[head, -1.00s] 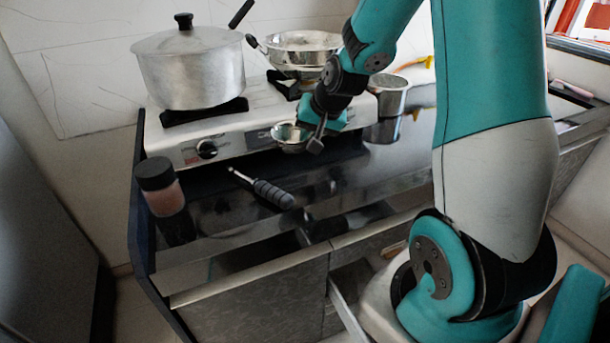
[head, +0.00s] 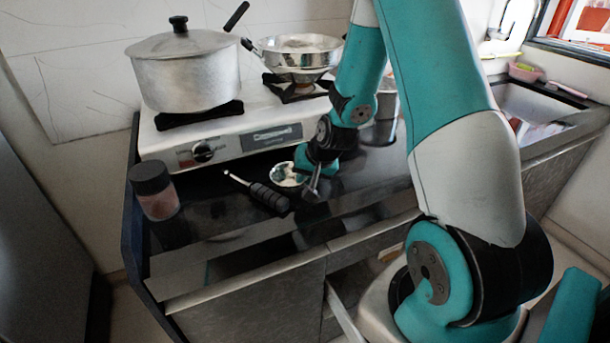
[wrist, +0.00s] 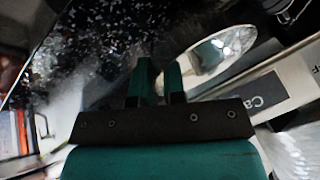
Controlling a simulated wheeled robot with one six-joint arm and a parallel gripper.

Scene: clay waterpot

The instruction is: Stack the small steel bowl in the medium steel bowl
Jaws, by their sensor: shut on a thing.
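A small shiny steel bowl (head: 285,175) is low over the dark counter in front of the stove in the head view. My gripper (head: 304,172) is at its right side, shut on its rim. In the wrist view the bowl (wrist: 222,55) shows as a bright, mirror-like oval beside the fingertips (wrist: 160,72). I cannot tell whether its base touches the counter or another bowl. I cannot make out a separate medium steel bowl; anything under the held bowl is hidden.
A black-handled tool (head: 265,195) lies close left of the bowl. A dark-lidded jar (head: 158,200) stands farther left. The stove (head: 205,135) behind carries a lidded pot (head: 185,80) and a steel pan (head: 300,65). A steel container (head: 388,105) is partly hidden behind my arm.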

